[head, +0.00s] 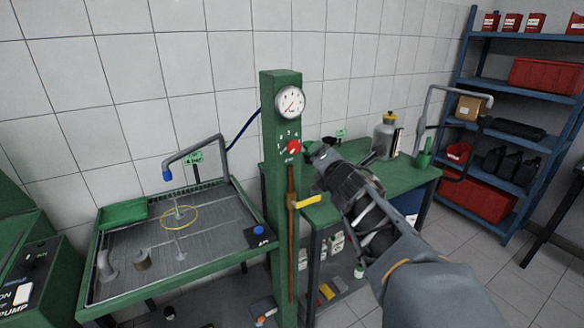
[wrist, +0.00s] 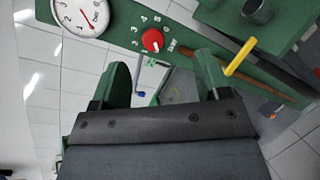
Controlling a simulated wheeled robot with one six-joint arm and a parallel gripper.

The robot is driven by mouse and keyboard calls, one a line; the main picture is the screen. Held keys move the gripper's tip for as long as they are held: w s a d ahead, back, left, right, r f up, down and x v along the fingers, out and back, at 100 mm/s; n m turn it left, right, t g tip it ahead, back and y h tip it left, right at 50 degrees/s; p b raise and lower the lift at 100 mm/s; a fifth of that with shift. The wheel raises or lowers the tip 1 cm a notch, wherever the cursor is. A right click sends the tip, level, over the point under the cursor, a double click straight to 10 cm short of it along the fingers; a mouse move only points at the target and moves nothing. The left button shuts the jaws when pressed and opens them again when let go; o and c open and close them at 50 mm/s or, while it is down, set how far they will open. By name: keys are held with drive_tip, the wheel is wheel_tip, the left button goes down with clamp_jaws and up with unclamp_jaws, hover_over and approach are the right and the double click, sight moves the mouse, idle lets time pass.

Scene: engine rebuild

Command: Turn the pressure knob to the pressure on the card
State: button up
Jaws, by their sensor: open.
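The red pressure knob (head: 293,147) sits on the green post (head: 280,200), with white numbers around it. It also shows in the wrist view (wrist: 152,40), beyond the fingertips. A round white gauge (head: 290,101) is above it on the post; in the wrist view the gauge (wrist: 84,14) is cut by the top edge. My gripper (head: 317,158) is just right of the knob in the head view. In the wrist view my gripper (wrist: 162,68) has its two green fingers wide apart and nothing between them. I cannot tell which sign is the card; none shows a readable pressure.
A yellow lever (head: 308,201) sticks out of the post below the knob. A wash tray (head: 240,232) with a bent spout stands left. A green bench (head: 412,172) with a bottle (head: 385,135) is behind my arm. Blue shelves (head: 500,90) stand right.

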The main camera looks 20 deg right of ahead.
sight(295, 148)
drive_tip(key=w+f+n+y, duration=0.1)
drive_tip(key=w+n+y, duration=0.1)
drive_tip(key=w+n, duration=0.2)
drive_tip(key=w+a+n+y, duration=0.1)
drive_tip(key=w+n+y, duration=0.1)
drive_tip(key=w+n, duration=0.3)
drive_tip(key=w+a+f+n+t+y+b, duration=0.1)
drive_tip(key=w+n, duration=0.4)
drive_tip(key=w, duration=0.1)
drive_tip(key=shift+f+y, duration=0.3)
drive_tip(key=shift+y, duration=0.1)
drive_tip(key=shift+d, duration=0.1)
drive_tip(key=shift+c, duration=0.3)
drive_tip(key=c, duration=0.9)
drive_tip(key=shift+o, duration=0.2)
